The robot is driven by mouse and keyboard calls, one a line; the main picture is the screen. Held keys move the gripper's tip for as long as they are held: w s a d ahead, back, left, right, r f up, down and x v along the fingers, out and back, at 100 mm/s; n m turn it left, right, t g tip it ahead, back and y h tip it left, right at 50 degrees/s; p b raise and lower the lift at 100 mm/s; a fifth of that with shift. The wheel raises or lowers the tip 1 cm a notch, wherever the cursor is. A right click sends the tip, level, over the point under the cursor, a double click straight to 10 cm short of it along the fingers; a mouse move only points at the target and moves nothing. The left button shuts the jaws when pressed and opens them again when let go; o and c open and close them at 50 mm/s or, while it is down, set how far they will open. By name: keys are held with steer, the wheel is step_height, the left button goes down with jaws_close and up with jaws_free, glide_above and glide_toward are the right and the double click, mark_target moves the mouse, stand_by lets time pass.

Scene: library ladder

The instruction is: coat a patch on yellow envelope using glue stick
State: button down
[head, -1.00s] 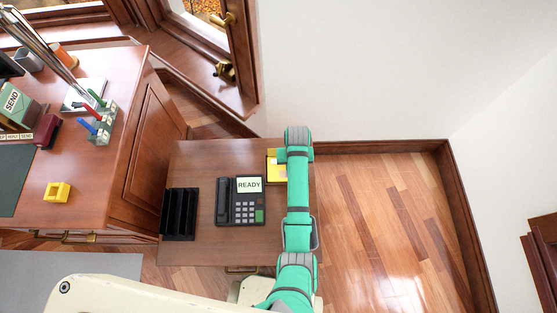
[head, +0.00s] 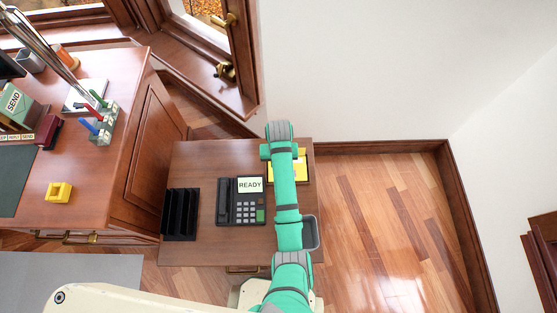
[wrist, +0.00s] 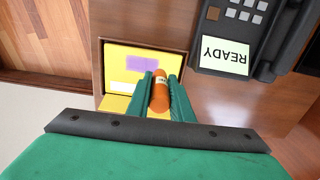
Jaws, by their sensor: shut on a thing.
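The yellow envelope (wrist: 116,58) lies flat in a shallow recess or tray on the small wooden table. A purple patch (wrist: 145,63) shows on its face, with a small white label (wrist: 123,87) nearer my gripper. In the head view the envelope (head: 303,168) is partly hidden behind my arm. My gripper (wrist: 161,84) has its green fingers shut on the orange glue stick (wrist: 159,96). The stick is over the envelope, just beside the purple patch. Whether its tip touches the paper, I cannot tell. In the head view my arm hides the fingers and stick.
A dark telephone-like device with a READY screen (head: 249,185) sits left of the envelope in the head view. A black slotted rack (head: 180,214) stands at the table's left. A large desk (head: 110,190) is further left; a white wall rises behind.

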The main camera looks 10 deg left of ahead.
steer(key=shift+r, duration=2.25)
